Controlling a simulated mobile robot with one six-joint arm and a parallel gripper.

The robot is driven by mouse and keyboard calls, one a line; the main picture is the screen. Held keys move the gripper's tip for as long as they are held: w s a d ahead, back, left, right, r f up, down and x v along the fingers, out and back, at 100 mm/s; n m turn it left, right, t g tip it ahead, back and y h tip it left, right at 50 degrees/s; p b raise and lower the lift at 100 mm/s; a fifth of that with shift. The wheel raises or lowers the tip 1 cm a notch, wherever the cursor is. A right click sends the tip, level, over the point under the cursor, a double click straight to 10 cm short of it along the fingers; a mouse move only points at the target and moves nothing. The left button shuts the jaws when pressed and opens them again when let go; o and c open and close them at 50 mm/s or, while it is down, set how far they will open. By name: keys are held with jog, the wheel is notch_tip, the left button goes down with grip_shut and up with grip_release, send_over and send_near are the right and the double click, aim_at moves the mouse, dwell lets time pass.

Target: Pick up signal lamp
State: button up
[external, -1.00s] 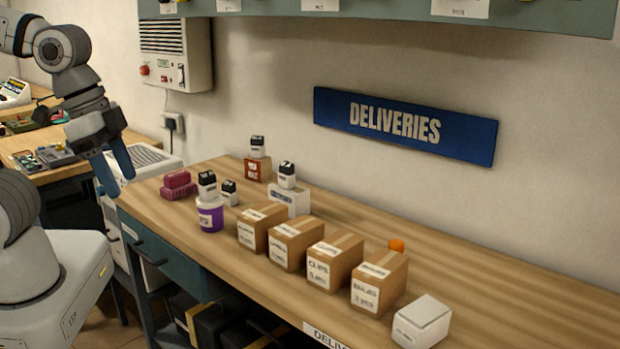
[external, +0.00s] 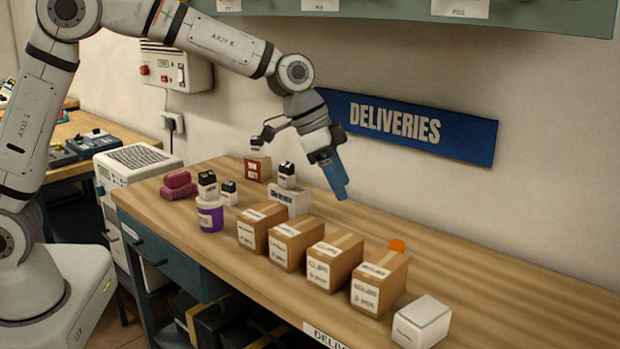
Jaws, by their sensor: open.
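A small orange thing (external: 396,245) shows behind the rightmost brown carton on the bench; it looks like the signal lamp. Its lower part is hidden by the carton. My gripper (external: 341,192) has blue fingers and points down over the back of the bench. It is open and empty, above and to the left of the orange thing, and apart from it.
Several brown cartons (external: 324,262) stand in a row along the wooden bench (external: 500,290). A white box (external: 421,322) stands at the right. A purple tub (external: 210,215), pink block (external: 178,185) and several black-topped bottles stand at the left. The bench's right side is clear.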

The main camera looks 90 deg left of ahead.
jog(key=t+b, duration=0.1)
send_near(396, 241)
jog(key=x, duration=0.3)
jog(key=shift+p+x, duration=1.15)
jog(key=shift+x, duration=2.65)
jog(key=c, duration=1.1)
jog(key=shift+o, duration=0.2)
